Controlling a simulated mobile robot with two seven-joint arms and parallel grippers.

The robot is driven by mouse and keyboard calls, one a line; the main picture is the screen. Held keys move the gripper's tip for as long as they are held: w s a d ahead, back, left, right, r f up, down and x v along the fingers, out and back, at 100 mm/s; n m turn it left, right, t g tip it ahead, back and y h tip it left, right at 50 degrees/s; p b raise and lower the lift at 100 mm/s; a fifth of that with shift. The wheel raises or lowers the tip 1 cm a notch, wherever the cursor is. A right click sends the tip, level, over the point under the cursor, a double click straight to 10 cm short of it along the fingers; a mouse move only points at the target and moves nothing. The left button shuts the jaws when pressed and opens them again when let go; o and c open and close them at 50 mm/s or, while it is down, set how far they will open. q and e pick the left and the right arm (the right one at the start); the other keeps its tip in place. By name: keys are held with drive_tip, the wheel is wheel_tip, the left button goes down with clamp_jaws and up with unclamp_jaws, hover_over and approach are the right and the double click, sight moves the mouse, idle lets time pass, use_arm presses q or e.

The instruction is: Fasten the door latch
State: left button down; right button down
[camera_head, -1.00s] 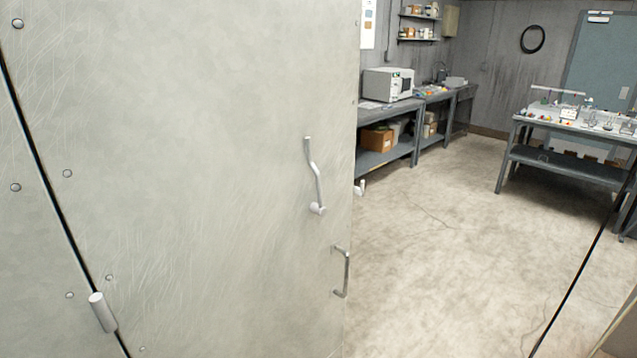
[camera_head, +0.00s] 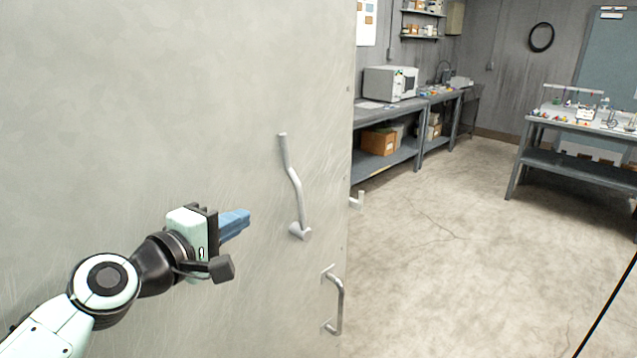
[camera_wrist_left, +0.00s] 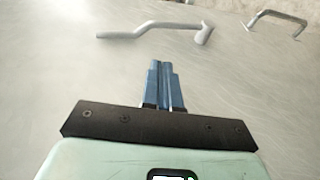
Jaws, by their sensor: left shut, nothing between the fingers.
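The door (camera_head: 200,90) is a large pale metal panel filling the left of the head view. Its latch handle (camera_head: 294,185) is a bent silver rod, pointing up from a round pivot near the door's right edge. The latch handle also shows in the left wrist view (camera_wrist_left: 150,29), beyond the fingertips. My left gripper (camera_head: 248,218), with blue fingers, is in front of the door, left of the latch handle and apart from it. Its fingers are together and empty in the left wrist view (camera_wrist_left: 164,66). My right gripper is not in view.
A D-shaped pull handle (camera_head: 338,300) sits below the latch. A small hook-like piece (camera_head: 357,200) sticks out past the door's edge. Right of the door is open concrete floor (camera_head: 440,240). A workbench (camera_head: 385,120) and a table (camera_head: 570,140) stand farther back.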

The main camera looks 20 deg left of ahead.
use_arm(q)
wheel_tip(320, 180, up, 2)
drive_tip(key=p, duration=0.2)
approach(292, 179)
drive_tip(key=shift+t, duration=0.3)
drive_tip(key=w, duration=0.4)
drive_tip(key=w+f, duration=0.1)
drive_tip(key=w, duration=0.1)
drive_tip(key=shift+w+d+f, duration=0.1)
drive_tip(key=shift+w+d, duration=0.1)
drive_tip(key=shift+w, duration=0.2)
drive_tip(key=shift+w, duration=0.15)
